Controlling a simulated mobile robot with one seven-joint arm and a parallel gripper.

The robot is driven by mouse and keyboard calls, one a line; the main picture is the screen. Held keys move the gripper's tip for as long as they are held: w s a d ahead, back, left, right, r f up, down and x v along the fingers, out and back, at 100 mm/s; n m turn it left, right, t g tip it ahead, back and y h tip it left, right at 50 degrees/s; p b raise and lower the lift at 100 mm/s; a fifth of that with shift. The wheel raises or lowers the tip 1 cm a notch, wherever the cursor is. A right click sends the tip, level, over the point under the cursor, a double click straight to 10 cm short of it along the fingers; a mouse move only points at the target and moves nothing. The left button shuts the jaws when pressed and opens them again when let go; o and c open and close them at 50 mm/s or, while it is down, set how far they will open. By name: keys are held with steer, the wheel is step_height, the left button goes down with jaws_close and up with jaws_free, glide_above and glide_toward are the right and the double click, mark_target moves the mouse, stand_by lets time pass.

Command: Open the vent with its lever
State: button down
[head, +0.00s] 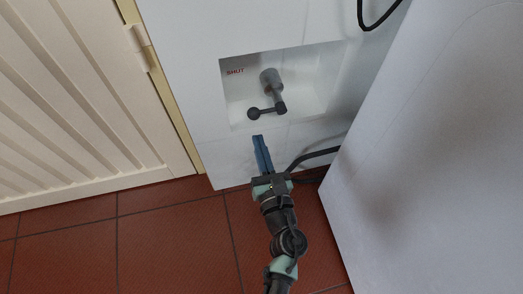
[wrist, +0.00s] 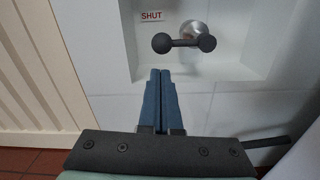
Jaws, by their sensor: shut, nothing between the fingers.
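The label also shows in the head view (head: 235,71), at the recess's upper left. My gripper (head: 259,138) has blue fingers pressed together, with nothing between them. Its tips (wrist: 160,71) are just below the lever's left ball in the picture, apart from it. The vent itself cannot be made out.
A cream ribbed door (head: 75,95) with a hinge stands to the left. A large white panel (head: 430,150) closes off the right side. A dark cable (head: 375,22) hangs at the top right. The red tiled floor (head: 170,245) is clear at the lower left.

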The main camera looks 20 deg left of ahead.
mark_target(267, 111)
steer(key=b+x, duration=0.1)
steer(key=x, duration=0.5)
stand_by(0.3)
steer(key=shift+s+a+r+m, duration=0.1)
steer(key=shift+r+m, duration=0.15)
steer(key=shift+m, duration=0.15)
